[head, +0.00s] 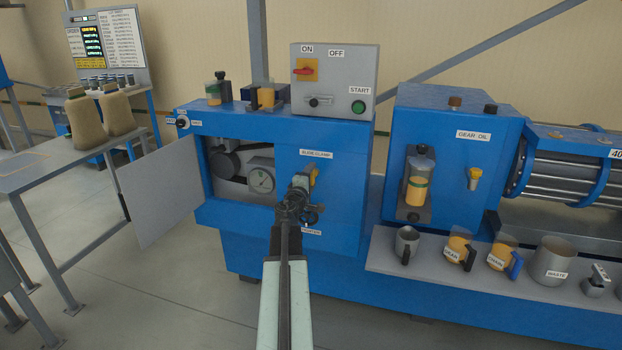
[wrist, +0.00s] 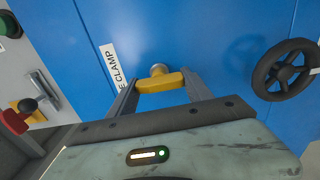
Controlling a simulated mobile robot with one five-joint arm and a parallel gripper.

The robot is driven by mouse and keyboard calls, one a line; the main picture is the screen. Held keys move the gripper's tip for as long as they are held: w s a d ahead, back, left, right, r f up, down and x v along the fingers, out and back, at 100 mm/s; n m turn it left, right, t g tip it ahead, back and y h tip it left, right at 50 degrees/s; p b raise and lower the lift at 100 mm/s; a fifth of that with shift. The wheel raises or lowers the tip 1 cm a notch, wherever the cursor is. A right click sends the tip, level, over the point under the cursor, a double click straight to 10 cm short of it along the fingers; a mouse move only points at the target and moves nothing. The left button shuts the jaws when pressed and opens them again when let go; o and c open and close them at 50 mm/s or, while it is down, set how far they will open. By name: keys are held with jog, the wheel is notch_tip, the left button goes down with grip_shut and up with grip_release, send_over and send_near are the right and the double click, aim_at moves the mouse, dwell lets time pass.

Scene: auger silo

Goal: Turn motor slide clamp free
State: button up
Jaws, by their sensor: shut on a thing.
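The slide clamp is a yellow handle (wrist: 160,82) on a round metal hub on the blue cabinet front, beside the SLIDE CLAMP label (head: 316,153). In the head view the handle (head: 313,176) shows partly behind my gripper. My gripper (wrist: 158,84) is shut on the yellow handle, with one finger at each end of it in the wrist view. In the head view my gripper (head: 299,186) reaches up to the cabinet from below, and it hides part of the clamp.
A black handwheel (wrist: 285,70) is close to the right of the clamp in the wrist view. An open grey door (head: 160,190) hangs at the cabinet's left. A shelf (head: 385,262) with cups stands at the right. The switch box (head: 335,80) is above.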

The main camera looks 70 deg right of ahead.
jog(key=o, duration=1.4)
jog(key=shift+c, duration=0.2)
jog(key=a, duration=0.7)
jog(key=shift+s+a, duration=0.2)
jog(key=shift+a, duration=0.2)
jog(key=shift+w, duration=0.1)
